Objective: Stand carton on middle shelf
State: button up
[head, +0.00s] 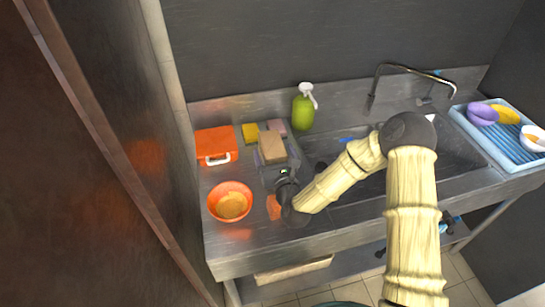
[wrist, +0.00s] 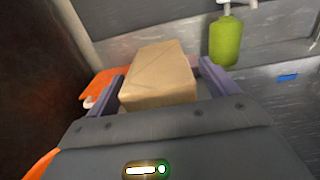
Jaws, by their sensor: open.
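A brown carton (head: 271,147) stands on the steel counter in the head view, near the back wall. In the wrist view the carton (wrist: 158,72) fills the space ahead, between the two purple-grey fingers. My gripper (head: 272,160) is open, with one finger on each side of the carton; it also shows in the wrist view (wrist: 162,74). A small gap shows beside the right finger; whether the left finger touches is unclear. The carton's base is hidden by the gripper. Below the counter a shelf (head: 345,262) is partly visible; I cannot tell whether it is the middle shelf.
An orange case (head: 214,143), an orange bowl (head: 231,200), yellow and pink blocks (head: 262,130) and a green pump bottle (head: 303,110) surround the carton. A sink with a tap (head: 425,98) and a blue rack (head: 480,135) are right. A dark wall stands close on the left.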

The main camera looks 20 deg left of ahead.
jog(key=shift+w+a, duration=0.35)
jog(key=shift+w, duration=0.2)
jog(key=c, duration=1.7)
notch_tip(320, 180, up, 10)
jog(key=shift+r+b, duration=0.1)
jog(key=shift+b, duration=0.6)
